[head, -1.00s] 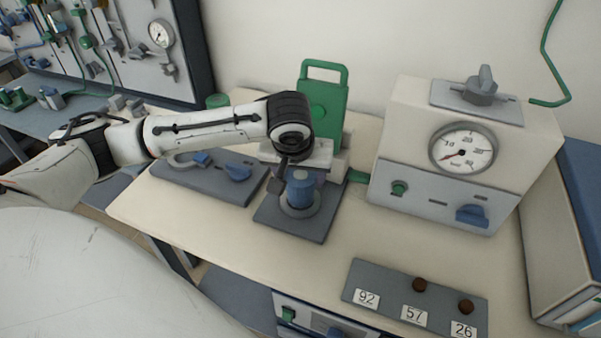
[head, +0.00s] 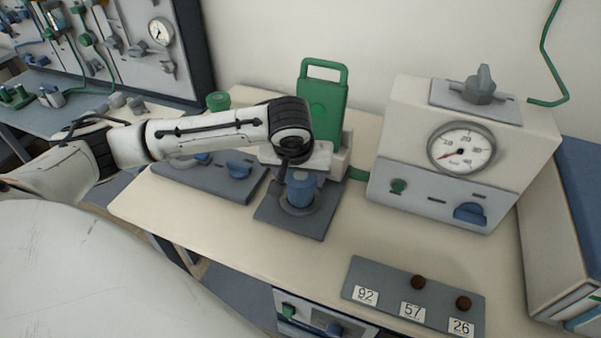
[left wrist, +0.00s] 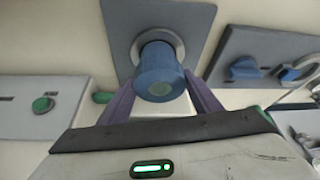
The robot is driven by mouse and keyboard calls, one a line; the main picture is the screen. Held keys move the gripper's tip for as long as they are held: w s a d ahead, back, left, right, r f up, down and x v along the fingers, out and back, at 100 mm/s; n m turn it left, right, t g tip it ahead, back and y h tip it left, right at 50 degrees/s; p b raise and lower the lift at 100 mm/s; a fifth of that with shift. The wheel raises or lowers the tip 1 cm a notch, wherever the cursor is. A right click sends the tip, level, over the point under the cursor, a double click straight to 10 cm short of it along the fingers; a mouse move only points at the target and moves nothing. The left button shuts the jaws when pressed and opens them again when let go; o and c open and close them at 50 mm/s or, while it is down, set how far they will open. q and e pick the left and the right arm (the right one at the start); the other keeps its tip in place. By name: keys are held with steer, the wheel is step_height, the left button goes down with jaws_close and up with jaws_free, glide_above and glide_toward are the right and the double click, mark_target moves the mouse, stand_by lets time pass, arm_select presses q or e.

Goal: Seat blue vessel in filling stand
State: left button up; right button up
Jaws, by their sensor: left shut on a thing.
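The blue vessel (head: 300,191) stands upright at the round grey collar of the filling stand (head: 318,224), a dark square plate on the bench. In the left wrist view the vessel (left wrist: 159,78) sits within the ring of the stand (left wrist: 196,17); whether it is fully down I cannot tell. My left gripper (head: 300,176) is shut on the vessel, with a purple finger on each side in the left wrist view (left wrist: 160,88). The wrist partly hides the vessel's top in the head view. My right gripper is not in view.
A green-handled unit (head: 322,100) stands just behind the stand. A cream box with a gauge (head: 461,148) is to the right, and a grey panel with blue knobs (head: 215,180) to the left. A numbered plate (head: 395,285) lies in front. The bench between is clear.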

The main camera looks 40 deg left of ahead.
arm_select(q)
steer(key=shift+w, duration=0.1)
stand_by(0.3)
steer(key=o, duration=1.5)
steer(key=shift+c, duration=0.2)
steer(key=shift+o, duration=0.2)
steer(key=shift+f, duration=0.2)
steer(key=v, duration=1)
steer(key=shift+r+p, duration=0.3)
